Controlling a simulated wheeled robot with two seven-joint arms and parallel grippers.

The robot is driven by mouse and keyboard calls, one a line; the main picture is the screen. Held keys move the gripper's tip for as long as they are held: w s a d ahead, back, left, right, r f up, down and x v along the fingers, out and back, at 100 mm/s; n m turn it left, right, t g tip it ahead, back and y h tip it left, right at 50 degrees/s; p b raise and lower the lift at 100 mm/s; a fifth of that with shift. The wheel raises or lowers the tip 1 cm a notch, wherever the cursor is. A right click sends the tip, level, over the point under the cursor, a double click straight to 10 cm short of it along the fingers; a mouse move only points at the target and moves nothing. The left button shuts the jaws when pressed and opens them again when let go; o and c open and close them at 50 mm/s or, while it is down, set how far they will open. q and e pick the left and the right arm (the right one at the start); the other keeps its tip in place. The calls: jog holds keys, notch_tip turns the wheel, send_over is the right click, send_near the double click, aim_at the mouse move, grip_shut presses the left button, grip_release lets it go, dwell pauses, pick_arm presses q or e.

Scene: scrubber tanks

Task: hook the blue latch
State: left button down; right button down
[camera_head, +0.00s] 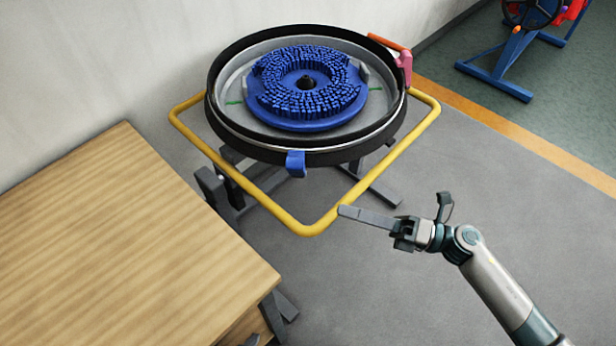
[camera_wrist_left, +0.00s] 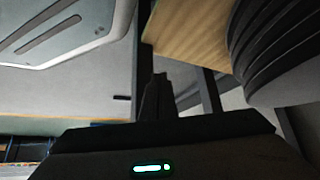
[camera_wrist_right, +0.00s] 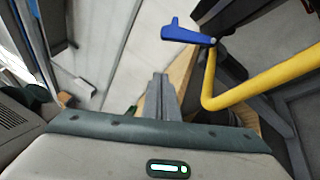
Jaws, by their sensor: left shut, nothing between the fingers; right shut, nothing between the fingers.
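The blue latch (camera_head: 296,163) is on the front outer side of the round black-rimmed scrubber tank (camera_head: 216,108). In the right wrist view the latch (camera_wrist_right: 188,34) shows as a blue lever beyond my fingers, above the yellow bar. My right gripper (camera_head: 342,211) is shut and empty, in front and to the right of the latch, beside the yellow frame's front corner. It is apart from the latch. Its shut fingers show in the right wrist view (camera_wrist_right: 161,84). My left gripper (camera_wrist_left: 159,82) is shut and empty in the left wrist view, and outside the head view.
A yellow tubular frame (camera_head: 262,200) surrounds the tank and passes below and in front of the latch. A blue bristled disc brush (camera_head: 308,82) sits inside the tank. A pink-red handle (camera_head: 404,66) is at its right rim. A wooden table (camera_head: 100,230) stands at left.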

aim_at(296, 165)
pick_arm(q)
jog(key=shift+s, duration=0.15)
pick_arm(e)
jog(key=shift+w+a, duration=0.1)
